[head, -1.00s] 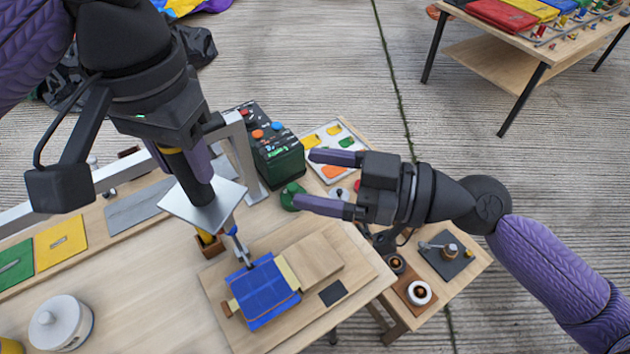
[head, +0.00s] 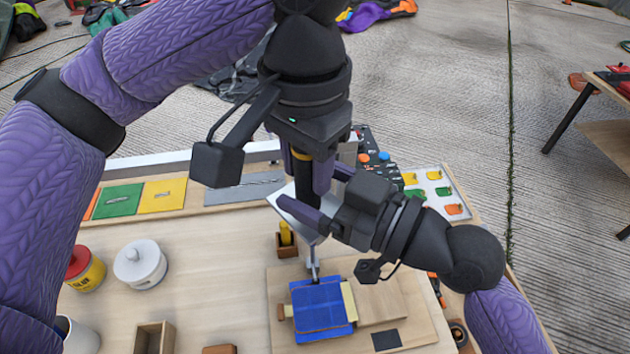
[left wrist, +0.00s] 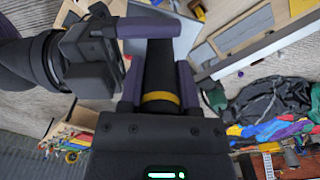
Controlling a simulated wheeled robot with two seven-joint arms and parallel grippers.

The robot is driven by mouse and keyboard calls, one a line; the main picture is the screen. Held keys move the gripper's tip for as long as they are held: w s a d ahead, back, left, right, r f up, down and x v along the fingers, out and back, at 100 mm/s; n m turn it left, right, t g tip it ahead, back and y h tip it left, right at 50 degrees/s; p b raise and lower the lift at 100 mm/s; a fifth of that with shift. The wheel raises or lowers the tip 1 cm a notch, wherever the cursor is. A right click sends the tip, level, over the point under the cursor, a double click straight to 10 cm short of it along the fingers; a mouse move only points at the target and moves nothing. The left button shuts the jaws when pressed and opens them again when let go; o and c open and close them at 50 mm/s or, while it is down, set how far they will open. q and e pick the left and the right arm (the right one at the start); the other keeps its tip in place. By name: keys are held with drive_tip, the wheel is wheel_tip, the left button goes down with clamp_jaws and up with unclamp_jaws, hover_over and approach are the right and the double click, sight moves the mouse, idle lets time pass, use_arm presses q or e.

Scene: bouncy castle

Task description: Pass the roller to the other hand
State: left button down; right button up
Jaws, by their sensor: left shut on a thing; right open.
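The roller (head: 307,188) has a black handle with a yellow band and a flat silver metal part at its lower end. It hangs roughly upright above the worktable. My left gripper (head: 304,168) is shut on its upper handle; the left wrist view shows the handle (left wrist: 160,65) between the fingers (left wrist: 160,84). My right gripper (head: 314,190) is open at the lower handle, just below the left fingers. One right finger crosses in front of the handle in the head view. I cannot tell whether it touches.
Below is a wooden board (head: 418,318) with a blue patch (head: 320,306). A white lidded pot (head: 140,264), a red-lidded tin (head: 84,268) and a small wooden box (head: 154,338) stand left. A card of coloured shapes (head: 436,191) lies right. The table's middle left is clear.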

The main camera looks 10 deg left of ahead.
drive_tip(key=shift+w, duration=0.1)
clamp_jaws()
